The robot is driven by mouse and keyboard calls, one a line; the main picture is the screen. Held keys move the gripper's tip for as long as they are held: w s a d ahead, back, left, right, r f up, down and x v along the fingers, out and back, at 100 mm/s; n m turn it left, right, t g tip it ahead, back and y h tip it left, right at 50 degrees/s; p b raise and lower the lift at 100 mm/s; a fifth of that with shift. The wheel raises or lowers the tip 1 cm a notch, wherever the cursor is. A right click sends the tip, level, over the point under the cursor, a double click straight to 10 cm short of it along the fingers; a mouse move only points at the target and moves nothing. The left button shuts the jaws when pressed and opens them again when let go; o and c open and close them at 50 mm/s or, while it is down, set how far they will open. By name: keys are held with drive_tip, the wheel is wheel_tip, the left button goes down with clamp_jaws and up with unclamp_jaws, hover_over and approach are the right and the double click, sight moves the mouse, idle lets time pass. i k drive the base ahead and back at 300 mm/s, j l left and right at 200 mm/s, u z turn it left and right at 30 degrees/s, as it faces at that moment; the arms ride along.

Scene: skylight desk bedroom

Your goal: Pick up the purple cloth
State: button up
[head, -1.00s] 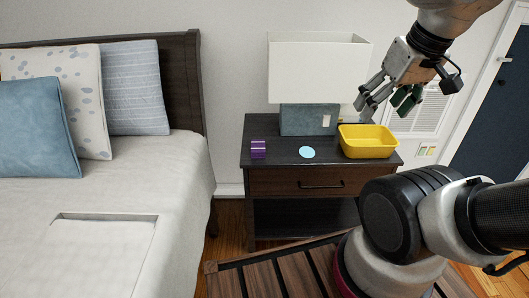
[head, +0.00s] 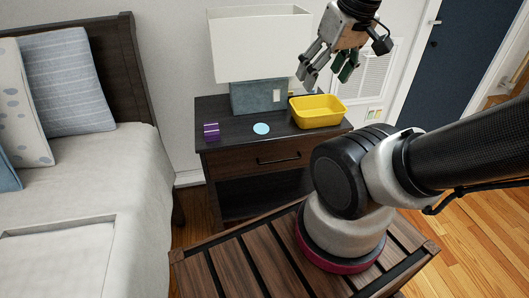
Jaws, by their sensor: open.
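The purple cloth (head: 211,131) is a small folded piece with pale stripes. It lies on the left front part of the dark nightstand top (head: 237,128). My gripper (head: 322,74) is open and empty, its fingers pointing down. In the picture it is up and to the right of the cloth, above the right side of the nightstand and near the yellow basket. It is well apart from the cloth. Nothing hides the cloth.
A light blue disc (head: 261,128) lies right of the cloth. A yellow basket (head: 318,112) stands at the nightstand's right end. A lamp (head: 259,94) with a white shade stands behind. The bed (head: 120,190) is at the left.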

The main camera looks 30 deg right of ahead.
sight(212, 131)
drive_tip(key=i+l, duration=0.2)
drive_tip(key=i, duration=0.3)
drive_tip(key=i+l+z, duration=0.1)
drive_tip(key=i, duration=0.4)
drive_tip(key=l, duration=0.1)
